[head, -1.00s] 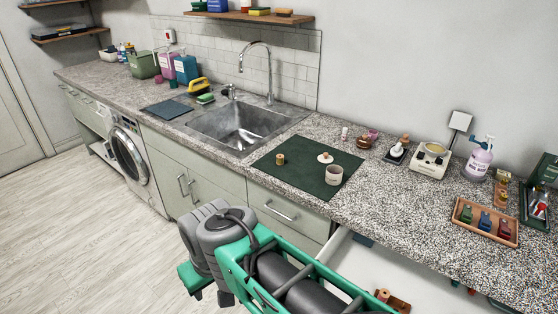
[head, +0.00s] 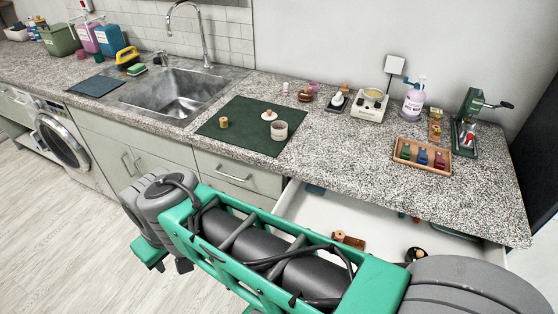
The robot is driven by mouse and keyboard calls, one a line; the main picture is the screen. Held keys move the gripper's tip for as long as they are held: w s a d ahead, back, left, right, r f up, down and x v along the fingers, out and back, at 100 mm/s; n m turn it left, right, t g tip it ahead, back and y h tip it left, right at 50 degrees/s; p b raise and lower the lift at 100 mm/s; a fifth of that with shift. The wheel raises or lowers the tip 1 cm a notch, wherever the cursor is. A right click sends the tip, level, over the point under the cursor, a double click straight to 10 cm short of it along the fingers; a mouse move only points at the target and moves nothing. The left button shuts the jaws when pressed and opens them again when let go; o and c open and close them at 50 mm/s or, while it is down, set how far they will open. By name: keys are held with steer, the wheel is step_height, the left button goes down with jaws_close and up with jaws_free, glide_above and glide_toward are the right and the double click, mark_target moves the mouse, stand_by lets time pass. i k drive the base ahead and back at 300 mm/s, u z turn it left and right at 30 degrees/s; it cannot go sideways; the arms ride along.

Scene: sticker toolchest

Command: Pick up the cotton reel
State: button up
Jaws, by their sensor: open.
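A small tan cylinder (head: 223,122) stands on the left part of the dark green mat (head: 245,143) in the head view; it may be the cotton reel, but it is too small to be sure. A small reddish-brown piece (head: 339,235) lies in the open drawer (head: 312,211) beside a flat brown block (head: 355,243); I cannot tell whether that is a reel either. My green and grey arm crosses the lower part of the view in front of the drawer and hides some of it. My gripper is out of the picture.
A grey cup (head: 278,131) and a white lid with a knob (head: 269,115) share the mat. The sink (head: 180,95) is to the left. A wooden tray (head: 421,165) with several coloured items and a green press (head: 470,115) stand at the right. The front right worktop is bare.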

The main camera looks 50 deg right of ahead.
mark_target(224, 123)
steer(key=z, duration=0.65)
steer(key=k, duration=0.5)
steer(key=u, duration=1.85)
steer(key=k, duration=0.45)
steer(key=z, duration=2.75)
